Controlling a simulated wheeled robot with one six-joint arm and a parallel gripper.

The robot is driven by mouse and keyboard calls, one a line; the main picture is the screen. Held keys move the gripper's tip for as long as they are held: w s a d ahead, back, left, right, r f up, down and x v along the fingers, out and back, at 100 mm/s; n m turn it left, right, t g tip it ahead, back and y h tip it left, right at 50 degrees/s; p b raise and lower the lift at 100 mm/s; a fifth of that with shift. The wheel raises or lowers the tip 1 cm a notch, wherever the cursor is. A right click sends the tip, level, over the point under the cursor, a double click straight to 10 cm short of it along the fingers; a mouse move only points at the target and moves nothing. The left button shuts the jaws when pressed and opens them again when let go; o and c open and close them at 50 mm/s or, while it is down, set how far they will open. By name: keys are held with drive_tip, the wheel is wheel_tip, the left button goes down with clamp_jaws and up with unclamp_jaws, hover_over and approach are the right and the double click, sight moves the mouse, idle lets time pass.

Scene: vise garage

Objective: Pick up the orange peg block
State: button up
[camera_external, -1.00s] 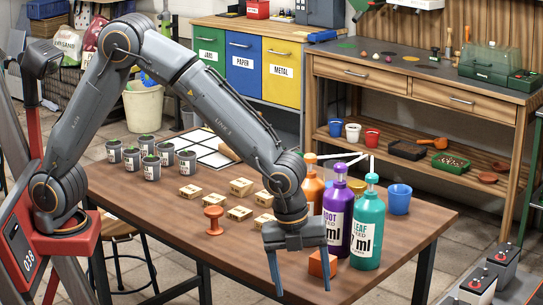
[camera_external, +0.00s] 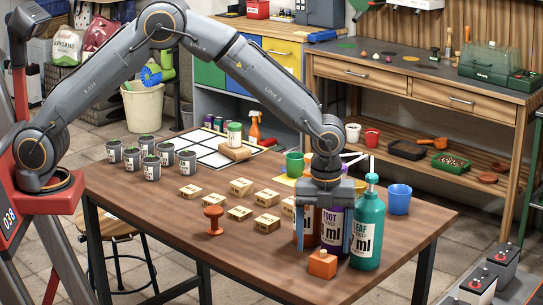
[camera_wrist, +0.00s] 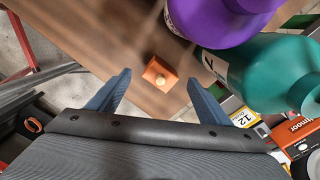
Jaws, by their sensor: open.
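The orange peg block (camera_external: 322,264) stands on the wooden table (camera_external: 260,268) near its front right edge, with a small pale knob on top. In the wrist view the orange peg block (camera_wrist: 160,74) lies beyond and between my two blue fingertips. My gripper (camera_external: 324,248) is open, empty and pointing down, above and slightly behind the block in the external view; it also shows in the wrist view (camera_wrist: 160,77). The fingers appear apart from the block. The block's underside is hidden.
Purple (camera_external: 335,228) and teal (camera_external: 367,235) bottles stand close behind and right of the block; an orange bottle is partly hidden by my gripper. A blue cup (camera_external: 399,198) is farther right. An orange spool-shaped piece (camera_external: 214,220) and wooden blocks (camera_external: 239,213) lie left. The front table area is clear.

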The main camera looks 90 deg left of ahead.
sight(324, 251)
drive_tip(key=shift+w+d+f+p, duration=0.15)
drive_tip(key=shift+f+p, duration=0.6)
drive_tip(key=shift+f, duration=1.45)
drive_tip(key=c, duration=1.1)
